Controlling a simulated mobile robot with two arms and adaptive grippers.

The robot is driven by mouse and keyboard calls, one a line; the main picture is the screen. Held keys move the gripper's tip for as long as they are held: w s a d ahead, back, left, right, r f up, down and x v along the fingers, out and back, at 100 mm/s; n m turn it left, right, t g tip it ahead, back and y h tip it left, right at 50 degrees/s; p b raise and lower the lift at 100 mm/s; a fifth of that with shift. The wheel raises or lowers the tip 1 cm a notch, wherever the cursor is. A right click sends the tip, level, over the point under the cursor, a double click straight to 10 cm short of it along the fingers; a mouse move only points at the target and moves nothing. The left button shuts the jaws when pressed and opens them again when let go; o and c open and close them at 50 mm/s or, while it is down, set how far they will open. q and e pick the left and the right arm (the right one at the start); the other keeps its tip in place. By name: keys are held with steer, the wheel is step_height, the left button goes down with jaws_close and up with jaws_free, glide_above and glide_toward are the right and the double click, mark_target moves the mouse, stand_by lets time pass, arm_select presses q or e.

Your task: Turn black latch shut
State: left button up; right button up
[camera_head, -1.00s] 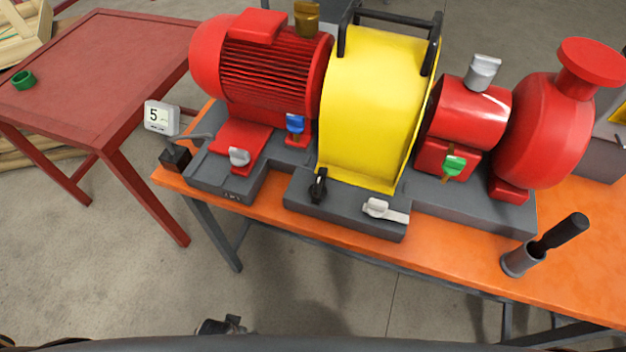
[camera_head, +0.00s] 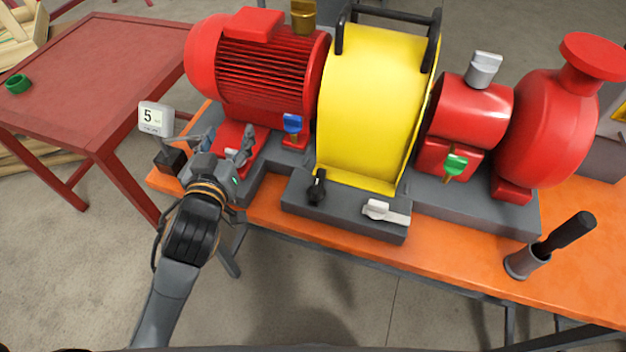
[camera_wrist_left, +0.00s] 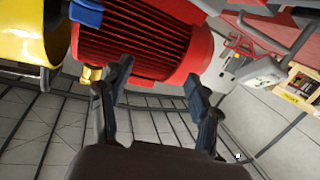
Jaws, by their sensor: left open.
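The black latch (camera_head: 317,188) sits at the left end of the grey block in front of the yellow guard (camera_head: 370,95). Its handle stands up, tilted slightly from upright. My left gripper (camera_head: 228,140) is in front of the red motor's foot, to the left of the black latch and apart from it. Its two fingers are spread with nothing between them. In the left wrist view the open fingers (camera_wrist_left: 160,85) point toward the red motor (camera_wrist_left: 140,40). The black latch cannot be made out there. My right gripper is not in view.
A white latch (camera_head: 378,209) is to the right of the black one. A blue latch (camera_head: 293,124) and a green latch (camera_head: 455,164) are farther back. A small display (camera_head: 155,118) stands left of my gripper. A black-handled tool (camera_head: 565,235) stands in a holder at right.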

arm_select(q)
steer(key=w+d+r+m+t+h, duration=0.1)
steer(key=d+r+m+t+h, duration=0.15)
steer(key=d+r+h, duration=0.45)
steer(key=d+r+m+t+h, duration=0.2)
steer(key=d+r+m+h, duration=0.2)
steer(key=r, duration=0.6)
steer(key=s+d+r+m+g+h, duration=0.4)
steer(key=s+d+m+g+h, duration=0.3)
steer(key=d+m+g+h, duration=0.6)
steer(key=g+y, duration=0.9)
steer(key=y, duration=1.1)
glide_toward(315, 186)
steer(key=shift+m+t, duration=0.25)
steer(key=shift+m, duration=0.2)
steer(key=p+x, duration=0.2)
steer(key=x, duration=0.5)
steer(key=shift+s+d+p, duration=0.1)
steer(key=shift+s+p, duration=0.1)
steer(key=shift+p, duration=0.1)
steer(key=shift+x, duration=0.85)
